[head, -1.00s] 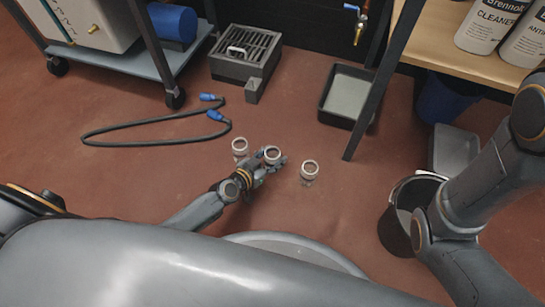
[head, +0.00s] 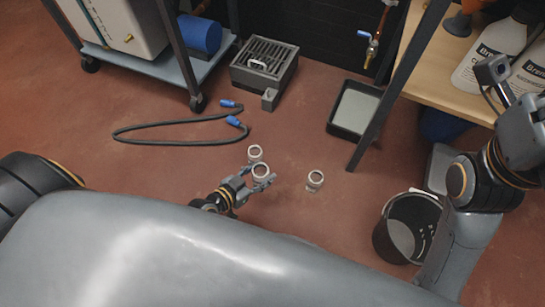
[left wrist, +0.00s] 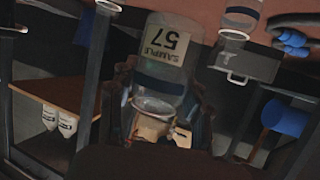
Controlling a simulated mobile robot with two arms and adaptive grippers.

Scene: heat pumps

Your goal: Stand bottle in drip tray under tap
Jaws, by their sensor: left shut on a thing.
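My left gripper (head: 246,187) is shut on a clear bottle (head: 261,174). In the left wrist view this bottle (left wrist: 167,60) shows a dark blue band and a label reading SAMPLE 57, with the fingers on both sides of it. Its height above the floor is hard to tell. The black drip tray (head: 337,127) lies on the floor at upper right of the bottle, with its grey inside bare. The tap (head: 372,45) with a blue handle is above and behind it. My right arm is at the right; its gripper (head: 492,70) shows only partly, its fingers unclear.
Two similar bottles stand on the floor: one (head: 255,153) just behind the held one, another (head: 315,180) to its right. A table leg (head: 385,105) rises beside the tray. A black bucket (head: 385,240) stands at right.

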